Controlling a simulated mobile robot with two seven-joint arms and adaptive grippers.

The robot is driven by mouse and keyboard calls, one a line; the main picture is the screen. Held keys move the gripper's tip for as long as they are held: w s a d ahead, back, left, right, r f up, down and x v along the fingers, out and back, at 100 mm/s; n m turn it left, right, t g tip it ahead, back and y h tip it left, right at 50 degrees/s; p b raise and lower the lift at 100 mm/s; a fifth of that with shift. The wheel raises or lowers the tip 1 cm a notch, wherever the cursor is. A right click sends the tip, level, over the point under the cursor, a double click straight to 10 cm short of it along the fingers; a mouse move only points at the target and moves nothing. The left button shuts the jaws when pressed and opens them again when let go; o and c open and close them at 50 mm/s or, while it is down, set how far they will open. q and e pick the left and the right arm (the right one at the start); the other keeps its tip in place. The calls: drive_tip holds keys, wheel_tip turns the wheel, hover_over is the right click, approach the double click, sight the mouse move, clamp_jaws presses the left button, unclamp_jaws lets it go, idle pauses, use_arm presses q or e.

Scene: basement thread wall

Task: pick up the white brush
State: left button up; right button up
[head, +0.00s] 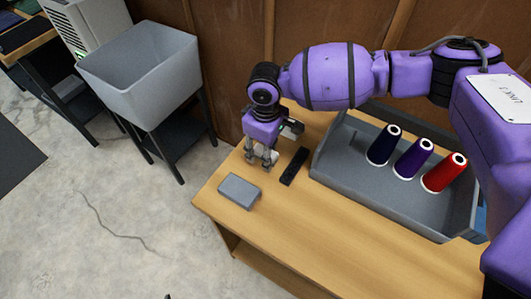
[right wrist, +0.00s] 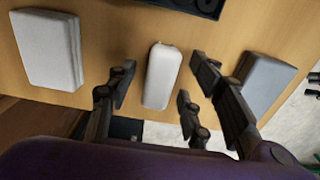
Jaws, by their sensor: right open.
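The white brush, a pale rounded oblong (right wrist: 162,76), lies on the wooden bench top in the right wrist view. In the head view only a bit of white shows among the fingers of my right gripper (head: 261,161), which hide most of it. My right gripper (right wrist: 158,80) is open, with its fingers on either side of the brush in the wrist view and gaps visible on both sides. I cannot tell how far above the bench the fingertips are. My left gripper is not in view.
A grey block (head: 238,190) lies near the bench's left corner. A black slab (head: 294,166) lies right of the gripper. A grey tray (head: 348,178) holds three thread cones. A whitish block (right wrist: 47,50) shows in the wrist view. A grey bin (head: 145,85) stands beyond.

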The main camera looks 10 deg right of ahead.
drive_tip(key=shift+f, duration=0.45)
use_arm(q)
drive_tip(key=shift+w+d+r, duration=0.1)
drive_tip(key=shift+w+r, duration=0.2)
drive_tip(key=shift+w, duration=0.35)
